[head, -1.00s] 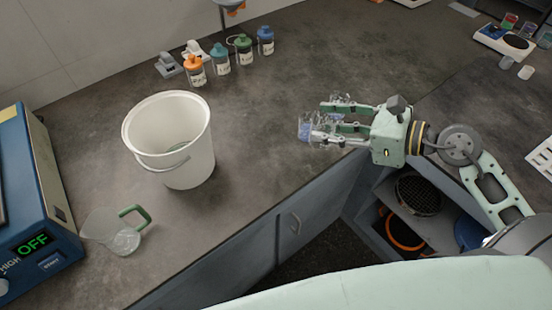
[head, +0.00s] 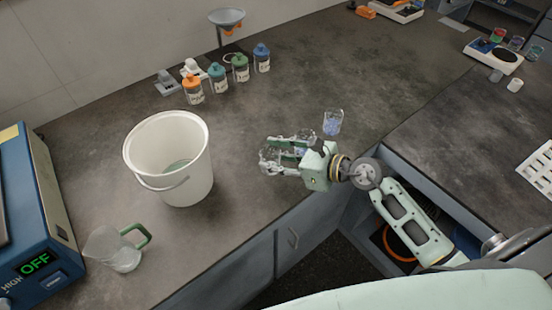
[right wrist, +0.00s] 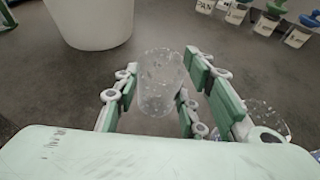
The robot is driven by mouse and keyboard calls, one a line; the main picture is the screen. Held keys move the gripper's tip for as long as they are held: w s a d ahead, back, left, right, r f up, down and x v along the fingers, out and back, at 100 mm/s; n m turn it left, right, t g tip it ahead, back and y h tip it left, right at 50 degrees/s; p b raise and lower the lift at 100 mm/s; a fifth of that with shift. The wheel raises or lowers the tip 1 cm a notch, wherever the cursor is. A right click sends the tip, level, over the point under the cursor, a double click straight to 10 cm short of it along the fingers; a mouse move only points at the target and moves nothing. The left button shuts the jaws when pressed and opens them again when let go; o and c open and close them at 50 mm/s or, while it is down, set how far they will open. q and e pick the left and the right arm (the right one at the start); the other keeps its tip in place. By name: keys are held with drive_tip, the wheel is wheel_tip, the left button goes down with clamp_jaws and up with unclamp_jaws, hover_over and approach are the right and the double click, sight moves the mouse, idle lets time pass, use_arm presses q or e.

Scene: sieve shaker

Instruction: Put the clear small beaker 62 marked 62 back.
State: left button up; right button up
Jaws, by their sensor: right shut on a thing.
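A small clear beaker (right wrist: 160,82) is between the fingers of my right gripper (right wrist: 157,98) in the right wrist view. It looks upright and empty, with light specks on its wall. No number is readable on it. In the head view my right gripper (head: 288,153) is shut on this beaker (head: 268,160), over the bench between the bucket and the bench's front edge. I cannot tell whether the beaker touches the bench. A second clear beaker with bluish marks or contents (head: 333,123) stands behind the gripper. My left gripper is not in view.
A white bucket (head: 143,150) stands left of the gripper. A clear jug with a green handle (head: 112,250) stands near a blue machine reading OFF (head: 48,210). Several capped bottles (head: 217,85) line the back. Several small beakers stand by a scale (head: 493,55) at the right.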

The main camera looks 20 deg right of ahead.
drive_tip(key=shift+f, duration=0.45)
drive_tip(key=shift+f, duration=0.15)
drive_tip(key=o, duration=1.2)
